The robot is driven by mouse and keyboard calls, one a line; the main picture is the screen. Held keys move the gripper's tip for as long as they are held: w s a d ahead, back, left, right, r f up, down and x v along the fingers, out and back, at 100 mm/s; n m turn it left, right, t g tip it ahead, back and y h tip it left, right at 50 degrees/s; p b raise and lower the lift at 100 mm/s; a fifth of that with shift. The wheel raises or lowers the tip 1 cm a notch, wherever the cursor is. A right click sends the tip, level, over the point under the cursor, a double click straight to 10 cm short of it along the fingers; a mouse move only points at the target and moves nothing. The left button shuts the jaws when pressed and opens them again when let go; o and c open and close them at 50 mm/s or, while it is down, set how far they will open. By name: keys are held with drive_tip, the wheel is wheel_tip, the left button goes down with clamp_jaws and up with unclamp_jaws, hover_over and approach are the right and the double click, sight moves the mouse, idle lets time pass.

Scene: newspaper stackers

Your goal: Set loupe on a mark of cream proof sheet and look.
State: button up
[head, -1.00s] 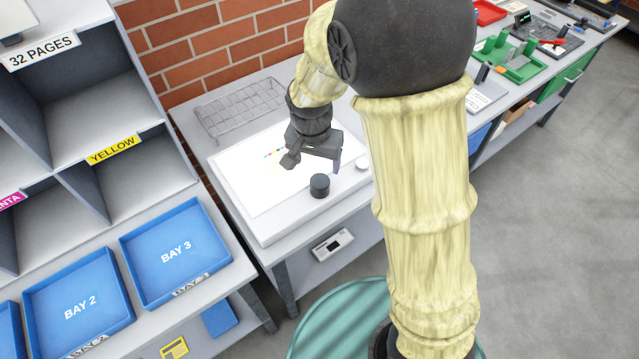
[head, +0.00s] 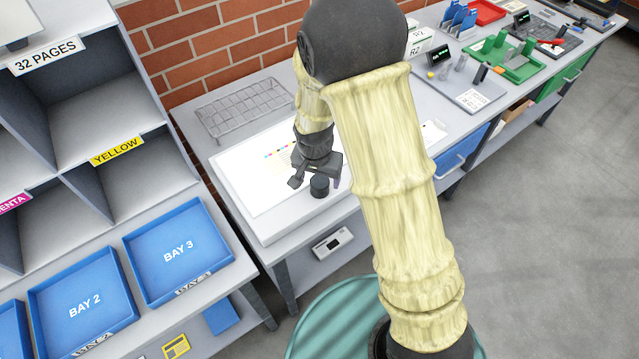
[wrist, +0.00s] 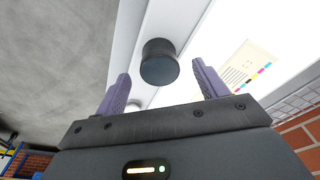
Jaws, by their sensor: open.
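The loupe, a short dark cylinder (head: 319,187), stands upright on the front part of the lit white light table (head: 262,230). In the wrist view the loupe (wrist: 160,64) shows ahead of and between the two purple fingers. My gripper (head: 316,176) is open and empty, close behind the loupe in the head view. I cannot tell whether a finger touches it. The cream proof sheet (wrist: 243,68) lies on the lit surface to the right of the loupe in the wrist view, with a row of coloured marks. In the head view my gripper partly hides the sheet (head: 279,160).
A wire rack (head: 243,107) lies behind the light table near the brick wall. Blue BAY 3 tray (head: 150,285) and shelving stand to the left. A bench with green fixtures (head: 510,60) extends to the right. The floor at right is clear.

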sight(319, 181)
drive_tip(key=shift+w+d+f+p, duration=0.1)
drive_tip(key=shift+w+f+p, duration=0.05)
drive_tip(key=shift+f, duration=0.65)
drive_tip(key=shift+w+d+f+p, duration=0.1)
drive_tip(key=shift+w+f+p, duration=0.05)
drive_tip(key=shift+f, duration=0.65)
drive_tip(key=c, duration=1.2)
drive_tip(key=shift+o, duration=0.2)
drive_tip(key=shift+a+r, duration=0.1)
wheel_tip(319, 181, up, 10)
drive_tip(key=shift+f+b, duration=0.1)
drive_tip(key=shift+b, duration=0.75)
